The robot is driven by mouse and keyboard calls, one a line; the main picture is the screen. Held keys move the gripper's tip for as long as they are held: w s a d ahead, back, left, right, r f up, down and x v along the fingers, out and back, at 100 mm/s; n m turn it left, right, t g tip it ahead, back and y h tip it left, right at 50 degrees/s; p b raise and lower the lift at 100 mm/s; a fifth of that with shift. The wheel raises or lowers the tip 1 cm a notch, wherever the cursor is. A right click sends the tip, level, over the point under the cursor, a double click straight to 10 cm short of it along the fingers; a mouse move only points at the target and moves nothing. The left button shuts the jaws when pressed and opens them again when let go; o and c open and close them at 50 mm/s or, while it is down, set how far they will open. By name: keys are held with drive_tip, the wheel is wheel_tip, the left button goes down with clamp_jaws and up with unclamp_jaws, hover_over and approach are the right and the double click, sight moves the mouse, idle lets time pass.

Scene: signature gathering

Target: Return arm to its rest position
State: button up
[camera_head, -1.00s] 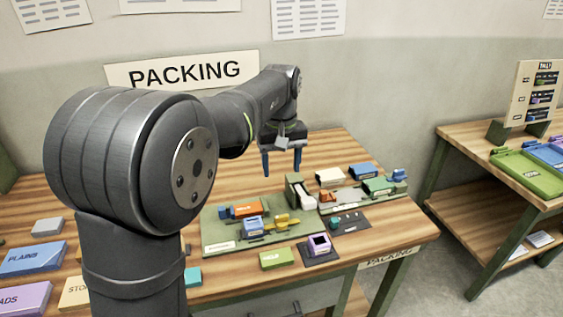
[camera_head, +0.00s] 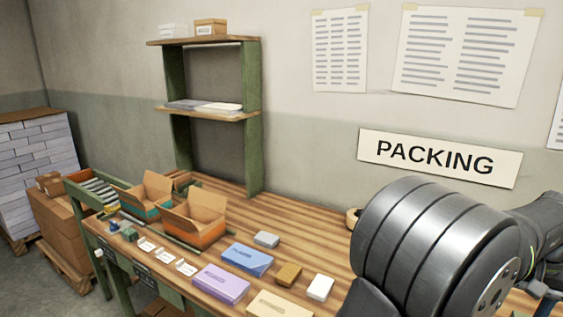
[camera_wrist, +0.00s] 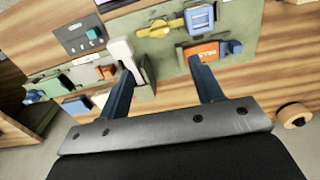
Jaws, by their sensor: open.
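In the wrist view my gripper (camera_wrist: 160,66) shows two blue fingers spread apart, with nothing between them. It hangs above the table (camera_wrist: 185,88), over the strip beside the green boards (camera_wrist: 225,22). A white part (camera_wrist: 122,50) of a device lies behind the left fingertip. In the head view my dark grey arm fills the lower right, and my gripper is mostly cut off at the right edge.
The wrist view also shows an orange item (camera_wrist: 207,50), a blue item (camera_wrist: 200,18) and a tape roll (camera_wrist: 294,115). In the head view, open cartons (camera_head: 196,222), a blue box (camera_head: 247,259) and a purple box (camera_head: 221,283) stand left of my arm. A shelf (camera_head: 208,113) rises behind.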

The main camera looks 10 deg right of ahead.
wheel_tip(320, 180, down, 15)
drive_tip(key=shift+f, duration=0.15)
idle(0.5)
wheel_tip(320, 180, up, 18)
wheel_tip(320, 180, down, 18)
drive_tip(key=shift+r, duration=0.2)
drive_tip(key=shift+f+n, duration=0.2)
drive_tip(key=shift+n, duration=1.2)
wheel_tip(320, 180, up, 17)
wheel_tip(320, 180, down, 15)
drive_tip(key=m, duration=0.8)
drive_tip(key=shift+d, duration=0.1)
